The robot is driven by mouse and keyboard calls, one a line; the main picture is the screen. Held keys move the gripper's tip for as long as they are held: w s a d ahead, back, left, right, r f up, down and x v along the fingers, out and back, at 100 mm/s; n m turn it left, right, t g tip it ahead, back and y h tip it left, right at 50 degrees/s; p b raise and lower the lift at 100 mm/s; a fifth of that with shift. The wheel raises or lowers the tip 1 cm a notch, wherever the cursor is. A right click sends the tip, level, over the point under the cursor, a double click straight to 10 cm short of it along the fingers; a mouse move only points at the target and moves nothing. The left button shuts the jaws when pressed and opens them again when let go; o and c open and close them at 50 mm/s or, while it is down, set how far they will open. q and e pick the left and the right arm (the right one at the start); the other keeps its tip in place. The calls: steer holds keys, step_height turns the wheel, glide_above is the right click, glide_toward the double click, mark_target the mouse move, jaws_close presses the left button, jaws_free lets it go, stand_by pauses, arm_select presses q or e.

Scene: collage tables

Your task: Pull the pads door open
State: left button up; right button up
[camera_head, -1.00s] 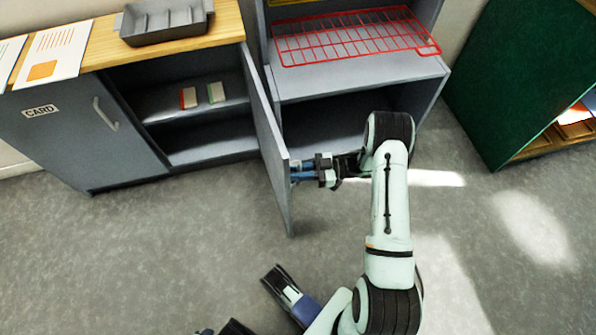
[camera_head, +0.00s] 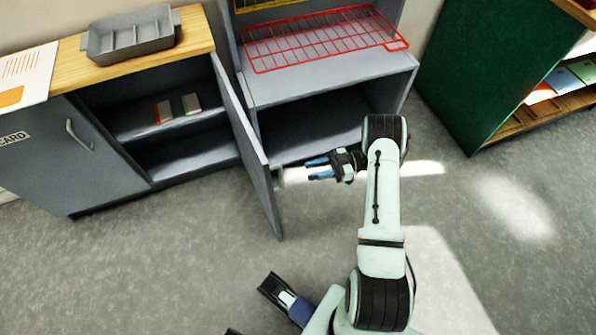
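The grey pads door (camera_head: 247,148) stands swung open, sticking out from the cabinet toward the floor in front. Its handle (camera_head: 279,178) shows on the outer face, low near the free edge. My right gripper (camera_head: 314,168) is just right of the handle, its blue fingers pointing left at the door. The fingers are apart, with nothing between them, and a gap separates them from the handle.
The open cabinet (camera_head: 190,150) holds small red-and-white and green-and-white items. A closed CARD door (camera_head: 62,158) is at the left. A grey tray (camera_head: 131,37) sits on the wooden top. A shelf unit with a red rack (camera_head: 320,38) stands behind my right arm. The front floor is clear.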

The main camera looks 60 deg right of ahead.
steer(key=shift+v, duration=1.15)
